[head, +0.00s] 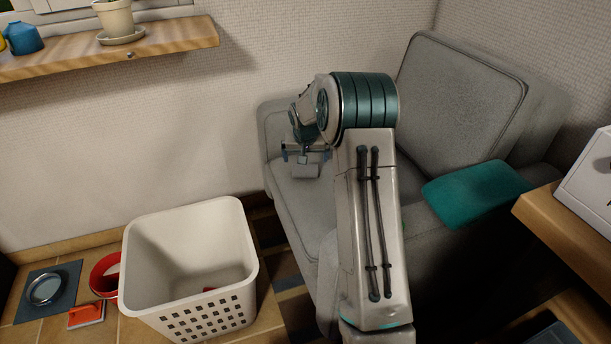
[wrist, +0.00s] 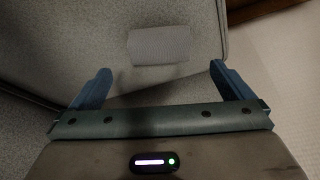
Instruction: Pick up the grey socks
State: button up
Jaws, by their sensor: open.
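The grey socks (head: 306,170) appear as a small grey bundle on the seat of the grey sofa (head: 467,104). In the wrist view the socks (wrist: 159,45) are a pale grey rounded rectangle on the sofa fabric (wrist: 50,50), ahead of and between my fingertips. My gripper (head: 303,152) is above the sofa seat, close to the socks. In the wrist view my gripper (wrist: 160,80) is open, with its two blue fingers wide apart and nothing between them. The gap in height between fingers and socks cannot be told.
A white laundry basket (head: 190,222) stands on the floor at left, with a red thing inside. A red bowl (head: 104,275) and an orange brush (head: 86,314) are beside it. A teal cushion (head: 476,193) lies on the sofa's near right. A wooden shelf (head: 170,38) hangs upper left.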

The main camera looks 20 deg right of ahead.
aim_at(305, 168)
jog(key=b+x, duration=0.3)
jog(key=x, duration=0.6)
jog(key=shift+b, duration=0.4)
jog(key=c, duration=1)
